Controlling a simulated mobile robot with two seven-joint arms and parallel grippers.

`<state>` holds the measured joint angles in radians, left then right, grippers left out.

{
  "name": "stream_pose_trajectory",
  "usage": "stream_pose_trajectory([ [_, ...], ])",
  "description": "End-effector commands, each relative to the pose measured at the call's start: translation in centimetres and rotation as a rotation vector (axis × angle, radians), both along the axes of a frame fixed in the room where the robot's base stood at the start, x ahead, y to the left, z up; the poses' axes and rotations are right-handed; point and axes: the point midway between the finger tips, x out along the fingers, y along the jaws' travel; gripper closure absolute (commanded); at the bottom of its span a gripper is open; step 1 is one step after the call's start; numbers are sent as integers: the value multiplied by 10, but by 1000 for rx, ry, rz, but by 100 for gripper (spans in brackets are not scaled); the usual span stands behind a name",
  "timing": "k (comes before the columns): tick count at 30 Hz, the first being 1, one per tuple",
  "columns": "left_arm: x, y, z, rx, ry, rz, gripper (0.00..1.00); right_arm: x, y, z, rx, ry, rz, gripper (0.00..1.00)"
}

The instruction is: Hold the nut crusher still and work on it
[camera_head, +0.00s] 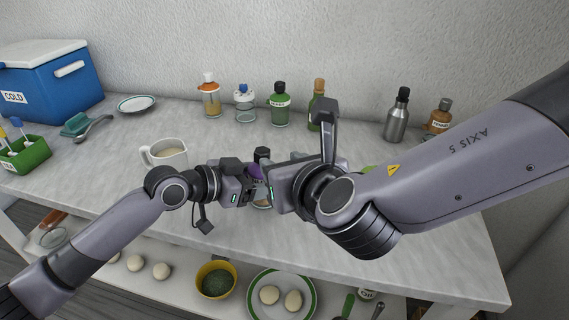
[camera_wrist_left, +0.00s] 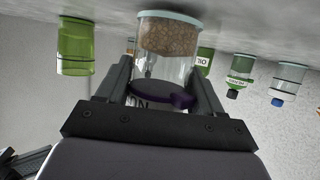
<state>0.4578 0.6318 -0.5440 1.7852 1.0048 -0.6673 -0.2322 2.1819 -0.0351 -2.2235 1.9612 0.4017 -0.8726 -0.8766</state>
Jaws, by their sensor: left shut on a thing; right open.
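The nut crusher (camera_head: 257,171) stands on the grey counter between my two grippers, mostly hidden by them in the head view. Its purple collar and a dark top show there. In the left wrist view, which is upside down, its clear jar (camera_wrist_left: 168,42) holds brown bits and its purple collar sits between my fingers. My left gripper (camera_head: 250,187) is shut on the crusher from the left, a finger on each side. My right gripper (camera_head: 276,184) is open, close on the crusher's right. Its fingers are hard to make out, and I cannot tell whether they touch it.
A white measuring cup (camera_head: 165,153) stands left of the crusher. Several bottles and jars line the back, with a steel bottle (camera_head: 397,116) at right. A green glass (camera_wrist_left: 75,46) stands near the crusher. A blue cold box (camera_head: 58,82) and green caddy (camera_head: 26,155) are at left.

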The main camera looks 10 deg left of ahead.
Motion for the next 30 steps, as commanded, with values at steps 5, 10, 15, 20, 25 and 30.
stream_pose_trajectory([
  [5,0,0,1,-1,-1,0,72,0,0,0,0,0,0,58],
  [10,0,0,1,-1,-1,0,3,0,0,0,0,0,0,58],
  [15,0,0,1,-1,-1,0,3,0,0,0,0,0,0,58],
  [20,-1,2,1,1,-1,1,3,0,0,0,0,0,0,58],
  [25,-14,13,7,2,0,1,3,0,0,0,0,0,0,58],
  [30,-34,31,18,4,0,0,3,0,0,0,0,0,0,58],
])
